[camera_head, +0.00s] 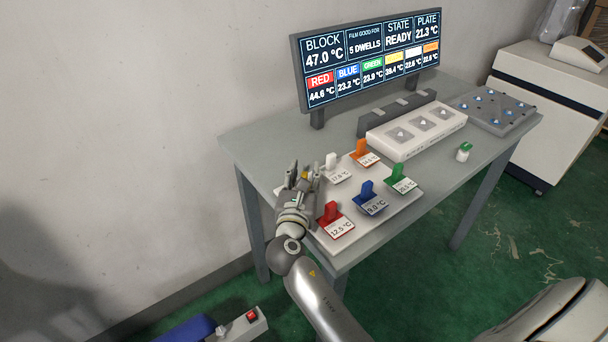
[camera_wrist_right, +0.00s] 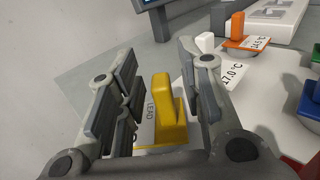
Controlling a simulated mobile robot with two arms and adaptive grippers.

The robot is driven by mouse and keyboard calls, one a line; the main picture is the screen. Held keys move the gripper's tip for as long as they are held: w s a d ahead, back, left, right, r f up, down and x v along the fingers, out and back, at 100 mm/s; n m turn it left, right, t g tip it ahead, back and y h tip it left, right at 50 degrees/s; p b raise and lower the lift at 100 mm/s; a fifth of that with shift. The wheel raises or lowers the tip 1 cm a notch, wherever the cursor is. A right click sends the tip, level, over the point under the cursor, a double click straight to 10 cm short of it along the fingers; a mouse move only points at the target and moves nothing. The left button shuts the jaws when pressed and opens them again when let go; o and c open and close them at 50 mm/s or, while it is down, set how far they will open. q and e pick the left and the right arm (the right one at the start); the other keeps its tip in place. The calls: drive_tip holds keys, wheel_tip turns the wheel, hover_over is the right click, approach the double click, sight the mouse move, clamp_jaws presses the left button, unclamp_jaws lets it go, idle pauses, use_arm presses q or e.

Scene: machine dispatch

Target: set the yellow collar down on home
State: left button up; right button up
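The yellow collar (camera_wrist_right: 172,118) shows in the right wrist view, with an upright grip and a pale plate reading "LEAD" beside it. It stands between the fingers of my right gripper (camera_wrist_right: 160,92). The fingers are apart, with a clear gap on the collar's left side; the right finger is close to it, and I cannot tell whether it touches. In the head view my right gripper (camera_head: 302,180) is over the left end of the white board (camera_head: 385,223) and hides the collar. No spot marked home is legible. My left gripper is not in view.
Red (camera_head: 331,212), blue (camera_head: 367,190), green (camera_head: 395,174), orange (camera_head: 361,150) and white (camera_head: 331,161) pieces with temperature cards stand on the board near the gripper. A long white block (camera_head: 417,133) and a display (camera_head: 369,60) stand behind.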

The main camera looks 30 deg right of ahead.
drive_tip(key=shift+r, duration=0.25)
drive_tip(key=shift+r+p, duration=0.3)
drive_tip(key=shift+r, duration=0.2)
drive_tip(key=b+v, duration=0.2)
drive_tip(key=v, duration=1)
drive_tip(key=shift+f, duration=0.15)
